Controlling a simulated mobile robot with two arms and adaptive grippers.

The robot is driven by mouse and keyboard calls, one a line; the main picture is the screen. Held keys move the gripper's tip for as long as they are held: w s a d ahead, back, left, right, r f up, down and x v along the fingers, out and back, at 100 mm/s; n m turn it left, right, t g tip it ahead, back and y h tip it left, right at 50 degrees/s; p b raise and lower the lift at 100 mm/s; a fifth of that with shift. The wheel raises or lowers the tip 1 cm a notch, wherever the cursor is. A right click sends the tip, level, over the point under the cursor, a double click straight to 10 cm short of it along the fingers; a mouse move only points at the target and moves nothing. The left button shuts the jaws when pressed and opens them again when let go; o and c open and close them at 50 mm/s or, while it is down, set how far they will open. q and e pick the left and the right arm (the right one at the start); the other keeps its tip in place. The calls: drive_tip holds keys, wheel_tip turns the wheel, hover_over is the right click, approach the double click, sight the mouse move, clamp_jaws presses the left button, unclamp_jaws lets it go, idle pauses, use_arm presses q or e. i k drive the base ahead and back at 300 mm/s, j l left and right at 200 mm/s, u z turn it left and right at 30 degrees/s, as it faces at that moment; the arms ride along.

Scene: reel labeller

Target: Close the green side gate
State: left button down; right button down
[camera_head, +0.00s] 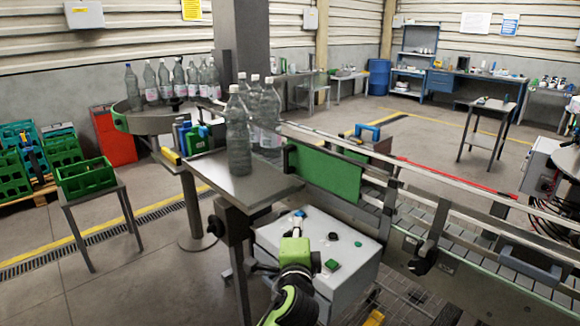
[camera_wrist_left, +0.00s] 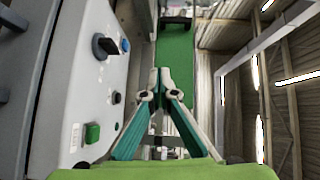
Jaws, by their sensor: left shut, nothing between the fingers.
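The green side gate (camera_head: 325,175) is an upright flat panel by the near side of the conveyor. A black upright piece stands at its left end, and its right end is near a dark bracket on the rail. I cannot tell whether it is fully shut. In the left wrist view a green panel (camera_wrist_left: 174,62) lies beyond the fingertips. My left gripper (camera_head: 296,233) is above the grey control box, in front of and below the gate. Its teal fingers (camera_wrist_left: 166,74) are together and empty, apart from the panel. My right gripper is not in view.
The control box (camera_head: 345,262) has knobs and a green button close beside my left gripper. Clear bottles (camera_head: 239,135) stand on the metal table (camera_head: 250,190) left of the gate. The conveyor (camera_head: 480,240) with its rails runs to the right. Open floor lies at lower left.

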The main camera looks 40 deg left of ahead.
sight(342, 178)
drive_tip(key=i+j, duration=0.25)
drive_tip(key=j, duration=0.15)
drive_tip(key=i+j, duration=0.25)
drive_tip(key=j, duration=0.15)
drive_tip(key=i+j, duration=0.25)
drive_tip(key=j+z, duration=0.05)
drive_tip(key=j, duration=0.05)
